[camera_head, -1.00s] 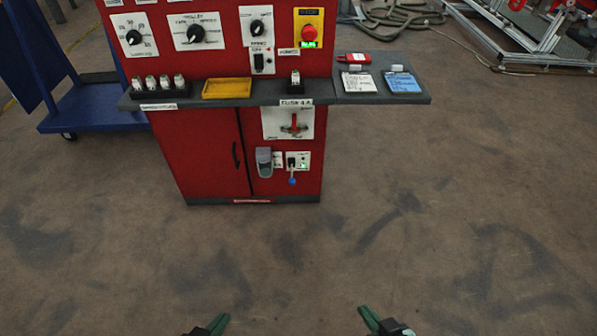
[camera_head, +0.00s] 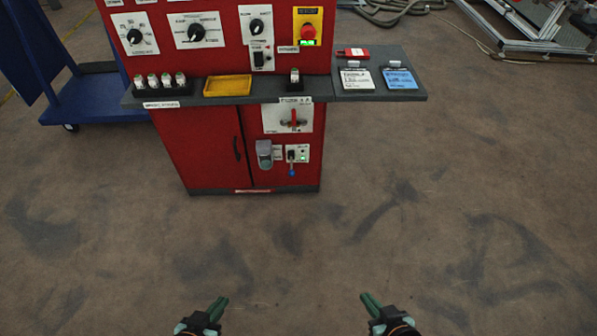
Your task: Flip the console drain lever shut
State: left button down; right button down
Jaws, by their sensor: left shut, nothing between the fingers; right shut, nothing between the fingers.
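The red console (camera_head: 205,150) stands ahead. On its lower front, under the shelf, a white plate (camera_head: 272,113) carries a red lever with a metal fitting (camera_head: 294,121). This looks like the drain lever; its label is too small to read. My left gripper (camera_head: 219,303) and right gripper (camera_head: 369,300) are at the bottom of the head view, low in front of the console. Both are shut and empty, well apart from the lever.
A grey shelf (camera_head: 340,93) juts out above the lever, with a yellow tray (camera_head: 228,86) and cards on it. Below the lever are a grey box (camera_head: 264,152) and a small blue-tipped switch (camera_head: 291,170). A blue cart (camera_head: 95,105) stands left. The floor before the console is clear.

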aim_at(292, 173)
jog(key=i+j, duration=0.1)
jog(key=i, duration=1.6)
jog(key=l+z, duration=0.05)
jog(key=l, duration=0.05)
